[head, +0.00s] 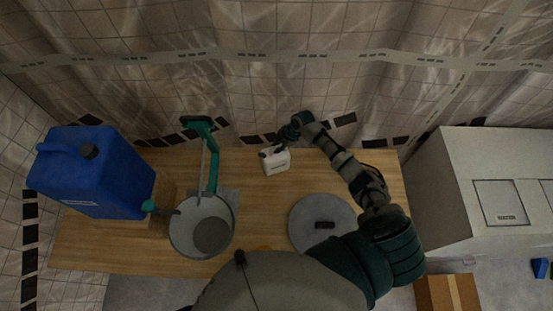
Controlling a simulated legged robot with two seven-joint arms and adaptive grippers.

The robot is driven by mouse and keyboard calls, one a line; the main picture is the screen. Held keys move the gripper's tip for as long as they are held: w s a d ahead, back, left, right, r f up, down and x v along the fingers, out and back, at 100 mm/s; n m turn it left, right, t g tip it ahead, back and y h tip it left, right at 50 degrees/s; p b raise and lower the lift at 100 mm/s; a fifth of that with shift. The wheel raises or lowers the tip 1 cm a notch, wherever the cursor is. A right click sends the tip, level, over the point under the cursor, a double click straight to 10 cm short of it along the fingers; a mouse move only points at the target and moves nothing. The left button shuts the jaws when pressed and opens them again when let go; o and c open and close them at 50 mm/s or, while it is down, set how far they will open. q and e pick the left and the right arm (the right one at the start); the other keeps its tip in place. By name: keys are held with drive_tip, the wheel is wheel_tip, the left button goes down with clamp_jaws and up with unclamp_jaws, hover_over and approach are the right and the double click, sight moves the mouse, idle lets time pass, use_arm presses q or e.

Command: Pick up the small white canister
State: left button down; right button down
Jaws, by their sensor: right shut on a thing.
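The small white canister (277,164) stands on the wooden table near its back edge, in the middle of the head view. My right gripper (281,146) is at the top of the canister, at its back side, and is shut on it. The gripper's fingers are small and dark here, and part of the canister's top is hidden by them. I cannot tell whether the canister is clear of the table. My left gripper is not in view.
On the wooden table (263,221) a large blue canister (92,174) stands at left. A grey pot (202,226) with a green-handled tool is right of it. A round grey lid (316,209) lies right. A white cabinet (500,190) and a cardboard box (447,293) are beyond the table.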

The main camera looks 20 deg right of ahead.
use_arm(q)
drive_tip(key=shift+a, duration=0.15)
use_arm(e)
drive_tip(key=shift+w+a+r, duration=0.1)
drive_tip(key=shift+w+a, duration=0.05)
drive_tip(key=shift+a, duration=0.05)
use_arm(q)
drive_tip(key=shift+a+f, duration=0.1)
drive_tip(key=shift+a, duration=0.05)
use_arm(e)
drive_tip(key=shift+r, duration=0.25)
drive_tip(key=shift+d+r+b, duration=0.15)
drive_tip(key=shift+r+b, duration=0.05)
drive_tip(key=shift+r, duration=0.5)
drive_tip(key=shift+d+r+b, duration=0.1)
drive_tip(key=shift+r+b, duration=0.05)
drive_tip(key=shift+r, duration=0.55)
drive_tip(key=shift+a+r, duration=0.1)
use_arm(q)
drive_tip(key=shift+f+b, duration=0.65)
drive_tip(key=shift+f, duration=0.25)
use_arm(e)
drive_tip(key=s+a+r, duration=0.1)
drive_tip(key=s+a, duration=0.7)
drive_tip(key=s, duration=0.5)
drive_tip(key=shift+s+a+r, duration=0.25)
drive_tip(key=shift+s+a, duration=0.05)
drive_tip(key=shift+s, duration=0.05)
